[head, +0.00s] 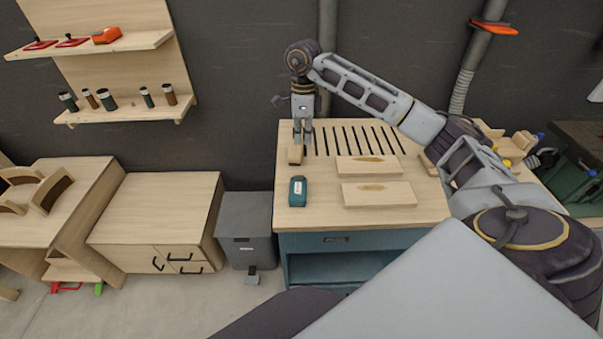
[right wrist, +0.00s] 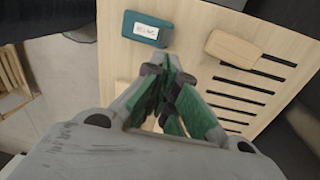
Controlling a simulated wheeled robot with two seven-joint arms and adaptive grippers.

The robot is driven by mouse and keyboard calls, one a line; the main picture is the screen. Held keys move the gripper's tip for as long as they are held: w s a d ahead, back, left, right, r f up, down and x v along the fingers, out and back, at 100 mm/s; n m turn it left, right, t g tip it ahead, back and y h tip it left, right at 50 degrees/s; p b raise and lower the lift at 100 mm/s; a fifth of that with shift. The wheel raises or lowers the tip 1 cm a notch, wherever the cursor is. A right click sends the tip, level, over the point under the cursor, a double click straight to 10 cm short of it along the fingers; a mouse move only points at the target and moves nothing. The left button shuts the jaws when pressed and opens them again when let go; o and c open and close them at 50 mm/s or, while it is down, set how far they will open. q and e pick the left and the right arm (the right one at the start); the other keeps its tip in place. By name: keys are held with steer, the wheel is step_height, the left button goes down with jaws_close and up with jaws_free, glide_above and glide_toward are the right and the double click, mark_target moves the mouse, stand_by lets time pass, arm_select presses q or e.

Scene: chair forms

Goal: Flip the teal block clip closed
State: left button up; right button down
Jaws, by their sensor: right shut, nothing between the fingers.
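The teal block clip (head: 298,191) lies near the front left corner of the wooden worktop, with a pale label on its upper face. It also shows in the right wrist view (right wrist: 143,31), just beyond my fingers. I cannot tell from these frames whether its clip is open or closed. My right gripper (head: 303,141) points down over the back left of the worktop, behind the teal block and apart from it. Its green-padded fingers (right wrist: 168,75) are together and hold nothing. My left gripper is not in view.
A small wooden block (head: 295,155) sits just below my right gripper, behind the teal block. Two flat boards (head: 379,194) lie to the right. Dark slots line the back of the worktop (head: 322,216). A grey bin (head: 245,226) stands left of the bench.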

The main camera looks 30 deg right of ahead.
mark_target(303, 180)
steer(key=shift+a, duration=0.1)
stand_by(0.4)
steer(key=shift+s+a+f+p, duration=0.15)
steer(key=shift+f+p, duration=0.3)
steer(key=shift+f, duration=1.85)
steer(key=shift+s+a+f+p, duration=0.15)
steer(key=shift+f+p, duration=0.3)
steer(key=shift+f, duration=1.9)
steer(key=shift+s+f+p, duration=0.25)
steer(key=shift+f+p, duration=0.2)
steer(key=shift+f, duration=1.85)
steer(key=shift+f, duration=0.1)
steer(key=shift+s+a+f+b, duration=0.1)
steer(key=shift+f+b, duration=0.25)
steer(key=shift+b, duration=0.3)
steer(key=shift+s+f, duration=0.15)
steer(key=shift+s+a+f, duration=0.1)
